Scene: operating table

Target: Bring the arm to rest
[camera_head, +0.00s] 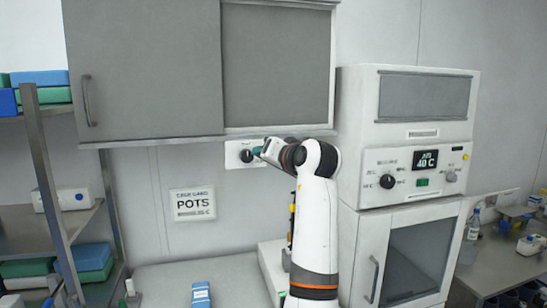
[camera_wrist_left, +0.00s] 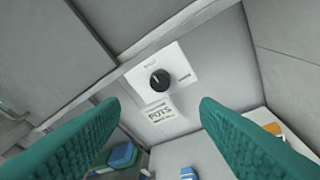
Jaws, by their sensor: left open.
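My left arm (camera_head: 315,220) rises from the bottom of the head view and bends left at the top. My left gripper (camera_head: 257,151), with teal fingers, points at the wall beside a black knob (camera_head: 246,156) on a white plate (camera_head: 232,160). In the left wrist view, my left gripper (camera_wrist_left: 160,105) is open with nothing between its fingers. The knob (camera_wrist_left: 160,79) shows ahead, beyond the fingertips and apart from them. My right gripper is not in view.
A grey wall cabinet (camera_head: 150,70) hangs just above the gripper. A white oven unit (camera_head: 415,150) stands to the right of the arm. A POTS sign (camera_head: 193,204) is on the wall. A blue item (camera_head: 201,295) lies on the counter (camera_head: 165,280). Shelves (camera_head: 40,245) stand at left.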

